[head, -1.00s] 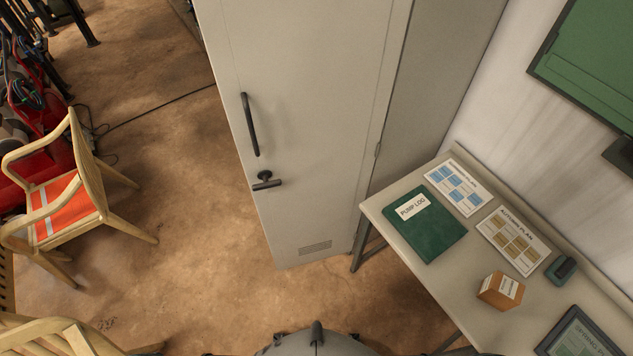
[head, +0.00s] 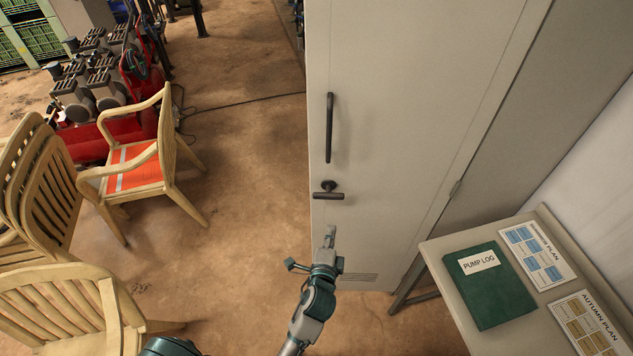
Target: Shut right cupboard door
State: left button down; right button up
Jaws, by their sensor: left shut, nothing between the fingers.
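The grey cupboard door (head: 400,130) fills the middle of the head view. It has a long dark vertical pull handle (head: 329,128) and a dark lever latch (head: 328,190) below it, both near its left edge. I cannot tell from this view how far the door stands open. My left gripper (head: 330,232) is shut and empty, its tip pointing up, in front of the door's lower left part just below the latch. I cannot tell whether it touches the door. My right gripper is not in view.
A table (head: 440,262) with a green pump log (head: 488,290) and plan sheets stands at the lower right. Wooden chairs (head: 140,165) stand at the left, with red pump machinery (head: 95,140) behind. A cable (head: 240,102) crosses the floor.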

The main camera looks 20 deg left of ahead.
pick_arm(q)
jog(key=s+a+r+t+y, duration=0.2)
jog(key=s+a+r+y, duration=0.15)
jog(key=r, duration=0.65)
send_near(315, 169)
jog(key=shift+n+h, duration=0.3)
jog(key=shift+h, duration=0.05)
jog(key=x, duration=0.6)
jog(key=shift+a+r, duration=0.1)
jog(key=shift+r, duration=0.1)
jog(key=shift+w+a, duration=0.2)
jog(key=shift+w, duration=0.35)
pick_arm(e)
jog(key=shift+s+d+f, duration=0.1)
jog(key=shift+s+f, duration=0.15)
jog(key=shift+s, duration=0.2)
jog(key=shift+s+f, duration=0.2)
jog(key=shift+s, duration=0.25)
